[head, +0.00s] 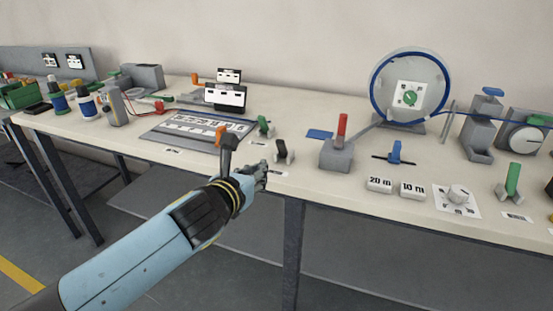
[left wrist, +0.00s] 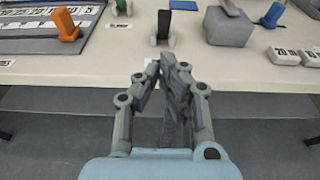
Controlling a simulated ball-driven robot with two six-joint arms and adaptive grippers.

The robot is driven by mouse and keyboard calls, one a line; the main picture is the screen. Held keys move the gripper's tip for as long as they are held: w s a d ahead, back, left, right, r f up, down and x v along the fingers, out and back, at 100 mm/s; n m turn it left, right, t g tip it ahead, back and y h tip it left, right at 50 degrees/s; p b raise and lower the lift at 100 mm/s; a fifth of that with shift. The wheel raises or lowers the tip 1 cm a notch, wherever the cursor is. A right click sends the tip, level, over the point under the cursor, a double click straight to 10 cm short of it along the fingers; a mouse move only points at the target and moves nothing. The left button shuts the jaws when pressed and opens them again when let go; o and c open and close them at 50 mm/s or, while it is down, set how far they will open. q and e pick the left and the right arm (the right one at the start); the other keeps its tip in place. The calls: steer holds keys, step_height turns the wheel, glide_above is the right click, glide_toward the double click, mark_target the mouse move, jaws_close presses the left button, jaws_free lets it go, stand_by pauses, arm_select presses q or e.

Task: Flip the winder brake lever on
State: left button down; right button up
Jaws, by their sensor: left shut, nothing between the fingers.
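Several upright levers stand on the bench; labels are too small to read, so I cannot tell which is the winder brake lever. A red lever (head: 342,127) rises from a grey box (head: 337,156) near the blue-rimmed reel (head: 410,90). A black lever (head: 282,149), a green lever (head: 264,124) and an orange lever (head: 221,133) stand to its left. A blue lever (head: 395,150) and another green lever (head: 513,179) stand to its right. My left gripper (head: 263,171) is shut and empty by the front edge. In the left wrist view its fingertips (left wrist: 168,60) point toward the black lever (left wrist: 164,24), apart from it.
White blocks marked 20 m (head: 380,184) and 10 m (head: 412,190) lie near the front edge. A grey board (head: 195,127) lies at left. The floor in front of the bench (left wrist: 65,65) is clear.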

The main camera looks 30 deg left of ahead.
arm_select(q)
steer(key=b, duration=0.2)
glide_toward(280, 153)
steer(key=x, duration=0.5)
arm_select(e)
steer(key=shift+s+d+f, duration=0.25)
steer(key=shift+d+f, duration=0.05)
steer(key=shift+f, duration=0.15)
steer(key=shift+s+d+f, duration=0.2)
steer(key=shift+d+f, duration=0.05)
steer(key=shift+f, duration=0.2)
